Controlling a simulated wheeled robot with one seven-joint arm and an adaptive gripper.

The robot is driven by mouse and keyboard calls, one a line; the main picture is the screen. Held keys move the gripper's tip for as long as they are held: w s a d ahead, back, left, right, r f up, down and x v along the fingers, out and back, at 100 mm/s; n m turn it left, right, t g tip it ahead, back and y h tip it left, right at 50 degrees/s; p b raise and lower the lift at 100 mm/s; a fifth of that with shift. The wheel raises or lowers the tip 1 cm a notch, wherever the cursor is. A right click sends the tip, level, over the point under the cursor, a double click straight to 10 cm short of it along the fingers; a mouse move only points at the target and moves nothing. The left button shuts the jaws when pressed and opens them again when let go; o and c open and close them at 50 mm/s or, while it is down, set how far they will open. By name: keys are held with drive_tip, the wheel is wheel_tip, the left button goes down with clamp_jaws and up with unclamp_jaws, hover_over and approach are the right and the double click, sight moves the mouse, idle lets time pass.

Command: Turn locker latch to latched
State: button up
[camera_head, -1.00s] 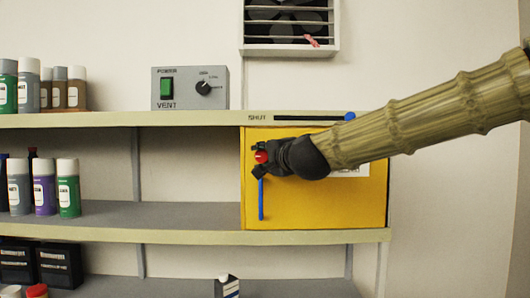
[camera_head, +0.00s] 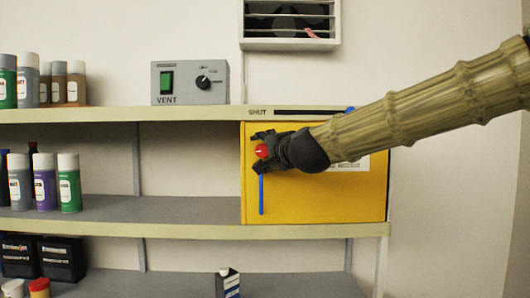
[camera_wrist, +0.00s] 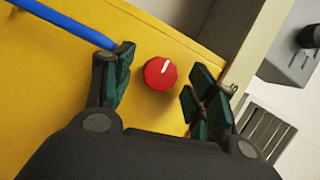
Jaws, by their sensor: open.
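The yellow locker door (camera_head: 325,203) stands on the shelf at the right in the head view. Its red round latch knob (camera_head: 262,151) sits near the door's left edge. In the wrist view the knob (camera_wrist: 160,73) shows a white pointer line, and lies between and beyond the fingers, with yellow door (camera_wrist: 48,85) visible around it. My gripper (camera_head: 257,152) is open in front of the knob; in the wrist view its fingers (camera_wrist: 158,88) stand apart on either side, with gaps to the knob. A blue vertical handle (camera_head: 261,194) is just below the knob, and it also shows in the wrist view (camera_wrist: 70,22).
A grey VENT box (camera_head: 190,83) with a green switch and dial stands on the top shelf (camera_head: 110,115). Several bottles (camera_head: 43,182) stand at the left. A barred vent (camera_head: 290,22) is on the wall above. A carton (camera_head: 228,284) stands on the lower shelf.

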drive_tip(key=f+v, duration=0.1)
drive_tip(key=v, duration=1.1)
drive_tip(key=shift+r, duration=0.45)
